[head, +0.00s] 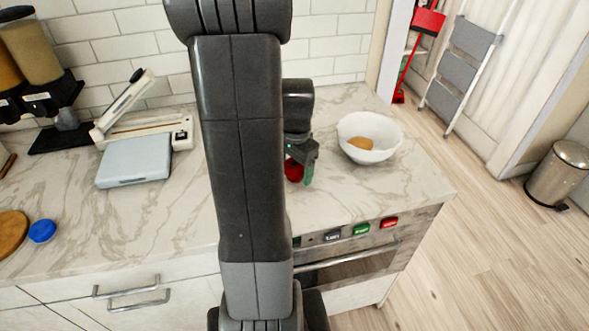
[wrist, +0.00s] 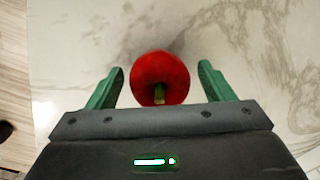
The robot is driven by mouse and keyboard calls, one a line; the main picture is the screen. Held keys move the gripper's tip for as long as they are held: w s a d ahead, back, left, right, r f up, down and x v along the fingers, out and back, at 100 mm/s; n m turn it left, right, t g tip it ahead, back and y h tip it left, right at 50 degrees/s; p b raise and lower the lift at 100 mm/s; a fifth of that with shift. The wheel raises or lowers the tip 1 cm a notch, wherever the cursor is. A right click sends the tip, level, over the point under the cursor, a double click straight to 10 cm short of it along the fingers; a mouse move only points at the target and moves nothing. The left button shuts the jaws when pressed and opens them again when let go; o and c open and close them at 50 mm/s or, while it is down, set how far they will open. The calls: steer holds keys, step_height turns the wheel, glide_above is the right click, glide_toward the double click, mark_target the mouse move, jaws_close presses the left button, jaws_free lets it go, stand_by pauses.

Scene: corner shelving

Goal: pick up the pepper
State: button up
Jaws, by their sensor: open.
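The pepper (wrist: 160,78) is red with a short green stem. In the wrist view it lies between the two green fingers of my gripper (wrist: 160,88), with a gap on each side. In the head view the pepper (head: 293,171) shows partly on the marble counter, below my gripper (head: 303,172). My gripper is open, and the fingers are apart from the pepper. My arm hides part of the counter and part of the pepper in the head view.
A white bowl (head: 385,131) with a brown item (head: 360,144) in it stands right of my gripper. A pale blue-grey box (head: 134,161), a white slicer-like device (head: 160,133) and a blue lid (head: 42,231) are on the left. The counter's front edge is near.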

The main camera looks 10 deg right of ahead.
steer(key=c, duration=1)
steer(key=shift+c, duration=0.2)
